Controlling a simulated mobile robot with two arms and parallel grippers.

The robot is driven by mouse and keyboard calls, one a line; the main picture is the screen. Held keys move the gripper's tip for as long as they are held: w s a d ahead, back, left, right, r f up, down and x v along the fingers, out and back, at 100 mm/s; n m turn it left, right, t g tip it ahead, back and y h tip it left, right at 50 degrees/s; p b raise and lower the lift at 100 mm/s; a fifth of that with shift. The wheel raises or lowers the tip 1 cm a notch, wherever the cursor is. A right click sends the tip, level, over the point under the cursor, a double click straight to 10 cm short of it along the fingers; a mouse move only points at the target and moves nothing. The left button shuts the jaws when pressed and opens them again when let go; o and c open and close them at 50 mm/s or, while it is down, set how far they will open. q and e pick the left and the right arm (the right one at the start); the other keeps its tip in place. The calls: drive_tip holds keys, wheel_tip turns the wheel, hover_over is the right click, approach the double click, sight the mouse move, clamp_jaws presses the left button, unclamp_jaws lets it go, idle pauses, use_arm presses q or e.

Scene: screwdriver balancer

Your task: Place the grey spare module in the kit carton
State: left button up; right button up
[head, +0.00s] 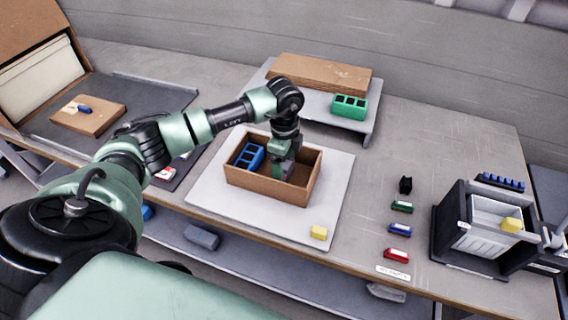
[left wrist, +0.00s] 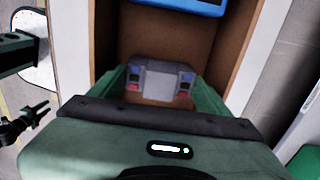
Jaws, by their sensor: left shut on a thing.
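The kit carton (head: 265,188) is an open brown box on a white board in the middle of the bench. A blue module (head: 250,156) sits in its left part and also shows at the top of the left wrist view (left wrist: 190,6). My left gripper (head: 282,168) reaches down into the right part of the carton. It is shut on the grey spare module (left wrist: 160,76), which shows between the green fingers in the left wrist view. I cannot tell whether the module touches the carton floor.
A yellow block (head: 319,232) lies at the white board's front corner. Small coloured pieces (head: 400,229) and a dark bin stand (head: 478,228) are to the right.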

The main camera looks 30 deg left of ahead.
sight(284, 164)
use_arm(q)
drive_tip(key=o, duration=1.2)
drive_tip(key=shift+f, duration=0.1)
drive_tip(key=shift+o, duration=0.2)
drive_tip(key=shift+r, duration=0.3)
wheel_tip(284, 164, up, 12)
drive_tip(key=b, duration=0.1)
drive_tip(key=shift+b, duration=0.35)
drive_tip(key=shift+s+f, duration=0.1)
drive_tip(key=shift+f, duration=0.15)
